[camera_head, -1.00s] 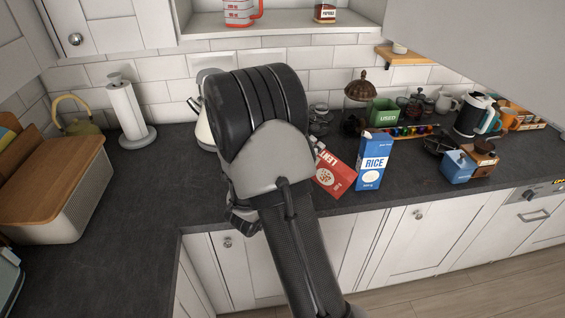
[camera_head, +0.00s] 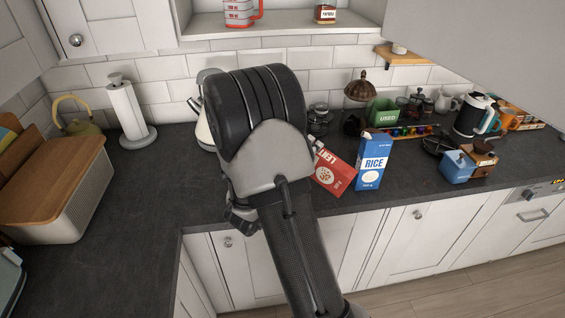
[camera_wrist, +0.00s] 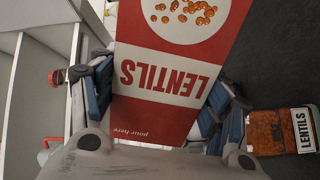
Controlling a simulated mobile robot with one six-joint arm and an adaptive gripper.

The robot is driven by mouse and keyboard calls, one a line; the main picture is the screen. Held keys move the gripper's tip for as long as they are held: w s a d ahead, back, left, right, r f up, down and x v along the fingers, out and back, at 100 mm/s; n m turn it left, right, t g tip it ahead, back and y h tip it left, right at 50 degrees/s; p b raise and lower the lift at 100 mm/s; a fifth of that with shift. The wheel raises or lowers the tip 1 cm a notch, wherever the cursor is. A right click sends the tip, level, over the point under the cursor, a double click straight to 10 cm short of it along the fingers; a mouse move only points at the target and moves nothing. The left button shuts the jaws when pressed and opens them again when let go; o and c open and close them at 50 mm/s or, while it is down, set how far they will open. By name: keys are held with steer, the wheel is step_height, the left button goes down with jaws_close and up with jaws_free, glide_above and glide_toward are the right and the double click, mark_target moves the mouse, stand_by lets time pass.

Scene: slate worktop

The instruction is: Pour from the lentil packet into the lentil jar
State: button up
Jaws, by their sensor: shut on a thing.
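The red and white lentil packet (camera_head: 333,175) is tilted over to one side beside the rice box. In the wrist view the packet (camera_wrist: 165,75) fills the middle, with its "LENTILS" label and "pour here" text facing the camera. My gripper (camera_wrist: 160,100) is shut on the packet, one finger pad against each side. The lentil jar (camera_wrist: 283,131), labelled "LENTILS" and showing orange-brown contents, is at the lower right of the wrist view, apart from the packet. In the head view my arm hides the jar and most of the gripper.
The blue rice box (camera_head: 372,162) stands upright just right of the packet. A paper towel roll (camera_head: 127,112) stands left.

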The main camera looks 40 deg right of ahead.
steer(key=shift+w+r+n+p, duration=0.3)
steer(key=shift+r+n+p, duration=0.25)
steer(key=shift+n+p, duration=0.25)
stand_by(1.3)
steer(key=shift+w+a+r+n+p, duration=0.1)
steer(key=shift+w+r+n+p, duration=0.35)
steer(key=shift+p, duration=0.6)
steer(key=shift+a+r+n+p, duration=0.1)
steer(key=shift+r+n+p, duration=0.15)
steer(key=shift+n+p, duration=0.6)
steer(key=shift+w+a+r+n+p, duration=0.1)
steer(key=shift+w+r+n+p, duration=0.2)
steer(key=shift+p, duration=0.95)
stand_by(1.8)
steer(key=shift+s+d, duration=0.1)
